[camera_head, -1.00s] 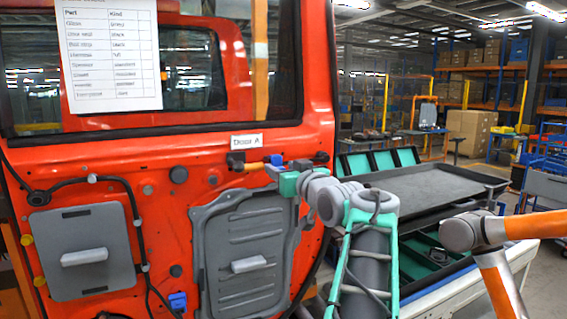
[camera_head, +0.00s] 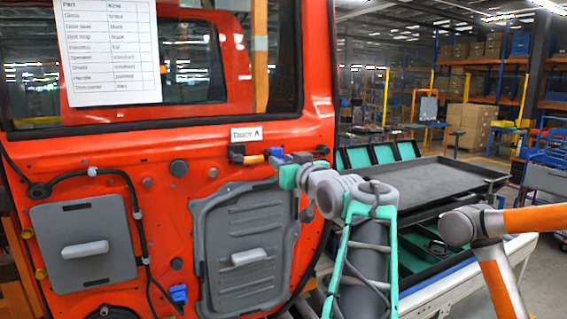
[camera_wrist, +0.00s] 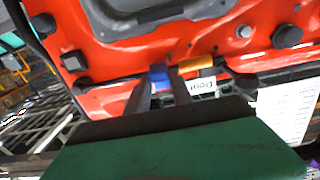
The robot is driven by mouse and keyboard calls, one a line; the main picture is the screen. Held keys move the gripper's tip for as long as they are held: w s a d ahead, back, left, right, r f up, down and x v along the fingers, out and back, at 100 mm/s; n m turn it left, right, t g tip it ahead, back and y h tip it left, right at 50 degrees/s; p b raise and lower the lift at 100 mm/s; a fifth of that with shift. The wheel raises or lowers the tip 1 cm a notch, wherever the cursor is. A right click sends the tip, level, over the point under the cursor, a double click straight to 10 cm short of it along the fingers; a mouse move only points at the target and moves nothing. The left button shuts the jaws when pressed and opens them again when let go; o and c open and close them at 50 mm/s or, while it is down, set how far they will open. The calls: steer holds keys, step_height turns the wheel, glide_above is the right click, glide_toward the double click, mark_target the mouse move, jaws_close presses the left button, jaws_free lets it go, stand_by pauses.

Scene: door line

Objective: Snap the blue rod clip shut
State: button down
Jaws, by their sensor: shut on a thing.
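The blue rod clip (camera_head: 275,152) sits on the red door's inner panel, just below the "Door A" label, at the right end of a short orange rod (camera_head: 253,159). In the wrist view the blue clip (camera_wrist: 158,72) shows at the fingertips, with the orange rod (camera_wrist: 196,63) beside it to the right. My gripper (camera_head: 277,162) reaches it from the lower right. In the wrist view its two dark fingers (camera_wrist: 158,80) are shut on the clip. The fingers partly hide the clip, so I cannot tell whether its latch is closed.
The red door (camera_head: 210,140) carries grey panels, black cable and another blue part (camera_head: 178,293) low down. Black end blocks (camera_head: 236,153) flank the rod. A dark tray table (camera_head: 430,185) and an orange robot arm (camera_head: 490,235) stand at the right.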

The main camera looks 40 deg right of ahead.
steer(key=shift+f, duration=0.1)
steer(key=t+b, duration=0.1)
steer(key=b, duration=0.4)
steer(key=shift+w+d+f, duration=0.1)
steer(key=shift+f, duration=0.3)
steer(key=c, duration=1.4)
jaws_free()
steer(key=shift+w, duration=0.1)
steer(key=shift+o, duration=1.4)
steer(key=shift+r, duration=0.1)
steer(key=shift+b, duration=0.3)
steer(key=b+v, duration=0.3)
steer(key=v, duration=0.5)
